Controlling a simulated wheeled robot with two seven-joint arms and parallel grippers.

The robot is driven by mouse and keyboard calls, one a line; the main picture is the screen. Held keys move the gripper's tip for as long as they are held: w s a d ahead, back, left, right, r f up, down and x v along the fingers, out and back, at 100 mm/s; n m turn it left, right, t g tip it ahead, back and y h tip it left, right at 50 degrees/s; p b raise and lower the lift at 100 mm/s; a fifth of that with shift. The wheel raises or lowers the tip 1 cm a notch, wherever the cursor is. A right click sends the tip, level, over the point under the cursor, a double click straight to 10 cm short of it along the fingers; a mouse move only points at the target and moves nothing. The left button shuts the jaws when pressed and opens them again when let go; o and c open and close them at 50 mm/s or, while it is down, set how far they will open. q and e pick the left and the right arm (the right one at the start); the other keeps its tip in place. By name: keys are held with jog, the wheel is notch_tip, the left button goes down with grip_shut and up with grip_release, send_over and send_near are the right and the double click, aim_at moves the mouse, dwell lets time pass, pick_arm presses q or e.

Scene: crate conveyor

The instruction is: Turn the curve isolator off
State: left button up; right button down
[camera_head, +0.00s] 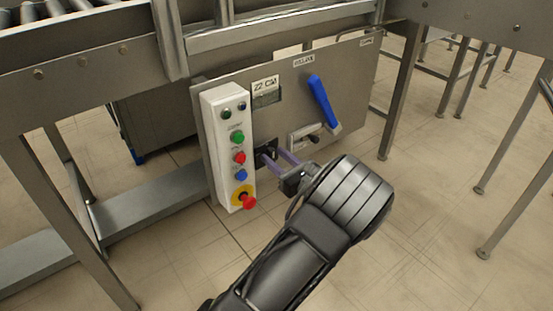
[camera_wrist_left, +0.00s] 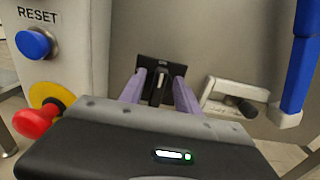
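A small black rotary switch (camera_head: 265,153) on a black square plate sits low on the grey metal panel (camera_head: 285,90); it also shows in the left wrist view (camera_wrist_left: 158,88). A blue lever handle (camera_head: 322,102) slants on the panel to its right. I cannot tell from the small labels which one is the curve isolator. My left gripper (camera_head: 272,157) points at the black switch, its purple fingers on either side of the knob. In the left wrist view the fingers (camera_wrist_left: 160,86) stand apart, with gaps beside the knob. My right gripper is out of view.
A white button box (camera_head: 228,150) with a red emergency stop (camera_head: 248,202) stands close left of my gripper. A pale latch with a black grip (camera_head: 305,138) is just right of the switch. Conveyor legs (camera_head: 402,90) flank the panel. The tiled floor in front is clear.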

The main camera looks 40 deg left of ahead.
pick_arm(q)
grip_shut()
dwell(0.3)
jog(key=shift+n, duration=0.3)
jog(key=n, duration=0.1)
jog(key=n+p, duration=0.1)
jog(key=n, duration=0.1)
jog(key=shift+s+f, duration=0.1)
jog(key=shift+s, duration=0.15)
jog(key=shift+s+a+f+n+b, duration=0.1)
jog(key=shift+s+f+n+b, duration=0.3)
jog(key=shift+n, duration=1.95)
jog(key=shift+w+a+f+n+b, duration=0.15)
jog(key=shift+n+b, duration=0.45)
jog(key=shift+n, duration=1.8)
jog(key=shift+s+d+f+n+b, duration=0.1)
jog(key=shift+s+f+n+b, duration=0.3)
jog(key=shift+n, duration=1.95)
jog(key=shift+w+r, duration=0.1)
